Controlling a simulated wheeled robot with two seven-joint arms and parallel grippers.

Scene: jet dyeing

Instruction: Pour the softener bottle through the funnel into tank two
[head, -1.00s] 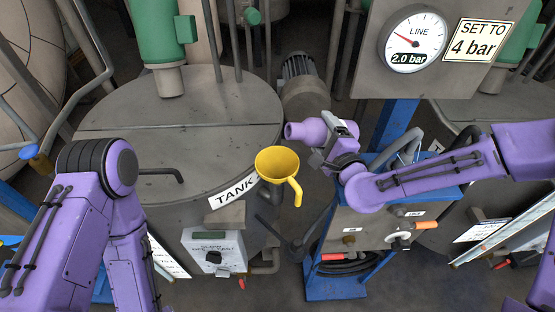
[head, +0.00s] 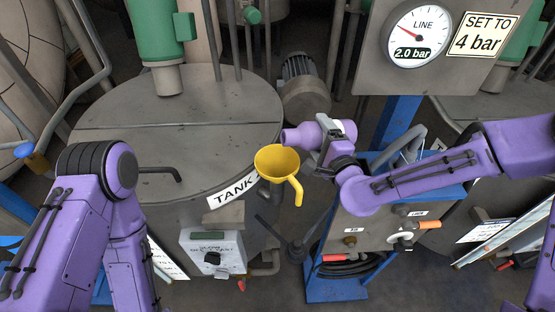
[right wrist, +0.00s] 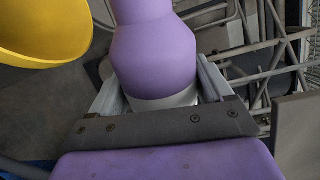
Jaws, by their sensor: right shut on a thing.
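The softener bottle (head: 307,135) is purple. It lies on its side in the head view, its neck pointing left and slightly down in the picture, above and right of the funnel. My right gripper (head: 328,142) is shut around the bottle's body; in the right wrist view the fingers flank the bottle (right wrist: 155,55). The yellow funnel (head: 277,160) stands at the front right edge of the tank (head: 180,120), its spout curving down; its rim also shows in the right wrist view (right wrist: 45,30). No liquid stream is visible. My left gripper is out of view; only the left arm shows.
A label reading TANK (head: 230,190), its end hidden by the funnel, and a control box (head: 212,250) are on the tank's front. A blue-framed cart (head: 337,285) stands below my right arm. A line gauge (head: 418,38) hangs at the upper right.

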